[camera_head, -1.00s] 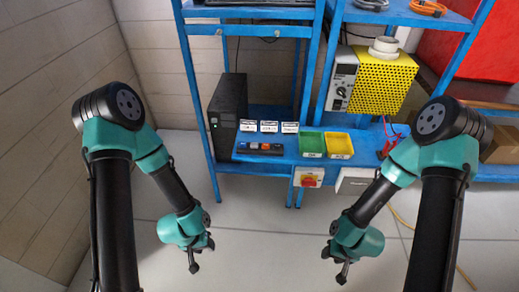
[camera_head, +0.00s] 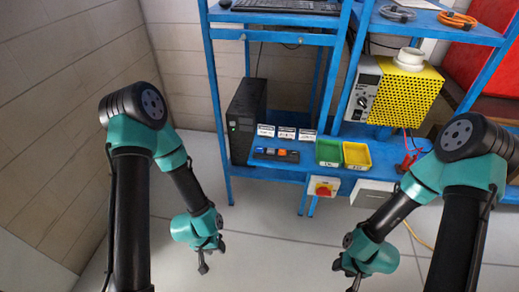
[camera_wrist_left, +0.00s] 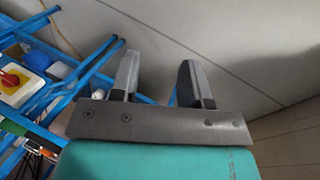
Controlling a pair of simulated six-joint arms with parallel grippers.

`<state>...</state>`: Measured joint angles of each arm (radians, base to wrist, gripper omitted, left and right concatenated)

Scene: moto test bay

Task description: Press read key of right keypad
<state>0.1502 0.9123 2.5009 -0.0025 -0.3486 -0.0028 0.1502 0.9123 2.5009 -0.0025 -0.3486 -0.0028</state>
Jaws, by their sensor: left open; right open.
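A dark strip with small blue, orange and red keys (camera_head: 276,155) lies on the blue shelf, in front of three white label cards (camera_head: 285,132). It is too small to tell which part is the right keypad or which key is the read key. My left gripper (camera_head: 204,262) hangs low over the floor, in front of and below the shelf. In the left wrist view its two fingers (camera_wrist_left: 158,78) stand apart with nothing between them. My right gripper (camera_head: 352,278) also hangs low, open, apart from the shelf.
A black tower box (camera_head: 245,120) stands left of the strip. Green (camera_head: 329,152) and yellow (camera_head: 356,155) bins stand to its right. A red knob switch (camera_head: 323,187) hangs below the shelf edge. Blue rack posts (camera_head: 218,110) frame the bay. The floor in front is clear.

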